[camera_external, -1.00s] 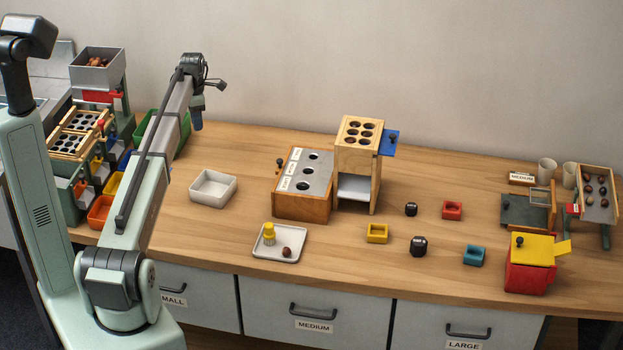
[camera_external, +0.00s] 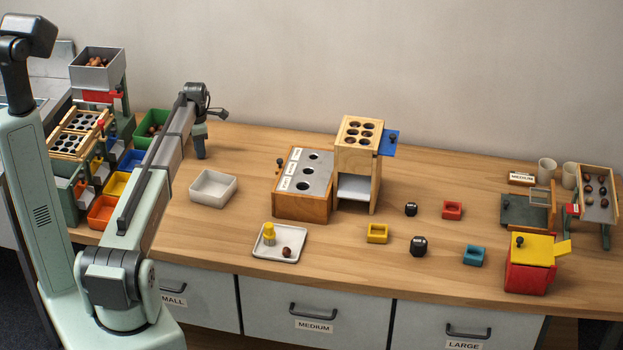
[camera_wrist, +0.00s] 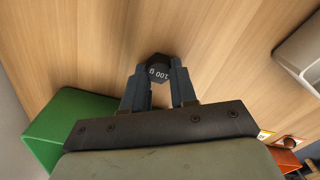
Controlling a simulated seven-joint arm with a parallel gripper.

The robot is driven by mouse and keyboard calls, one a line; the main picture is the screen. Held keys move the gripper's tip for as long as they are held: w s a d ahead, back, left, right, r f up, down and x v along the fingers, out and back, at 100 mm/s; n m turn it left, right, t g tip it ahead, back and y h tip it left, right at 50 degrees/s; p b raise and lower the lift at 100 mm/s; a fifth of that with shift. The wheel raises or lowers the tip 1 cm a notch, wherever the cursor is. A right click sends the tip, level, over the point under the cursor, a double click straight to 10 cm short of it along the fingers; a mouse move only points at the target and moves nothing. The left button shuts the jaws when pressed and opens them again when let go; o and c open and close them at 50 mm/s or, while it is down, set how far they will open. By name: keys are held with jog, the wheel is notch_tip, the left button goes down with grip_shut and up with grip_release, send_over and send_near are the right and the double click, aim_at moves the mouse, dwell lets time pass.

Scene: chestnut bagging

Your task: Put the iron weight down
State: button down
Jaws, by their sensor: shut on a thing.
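My gripper (camera_wrist: 159,78) is shut on a dark iron weight (camera_wrist: 158,69) marked "100 g" in the wrist view. The weight shows between the fingertips, over bare wood table. In the external view my gripper (camera_external: 200,150) points down low over the table (camera_external: 240,150), behind the white square tray and to the right of the green bin. The held weight is too small and dark to make out there. I cannot tell whether it touches the table.
The green bin (camera_external: 150,128) is close on the left, and the white tray (camera_external: 213,188) stands in front. Two other dark weights (camera_external: 419,246) (camera_external: 411,209) stand further right. A wooden box with a grey holed top (camera_external: 312,170) is to the right. Bare table lies around my gripper.

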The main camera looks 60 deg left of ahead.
jog(key=shift+f, duration=0.1)
jog(key=c, duration=0.9)
grip_release()
notch_tip(320, 180, up, 12)
jog(key=shift+r, duration=0.2)
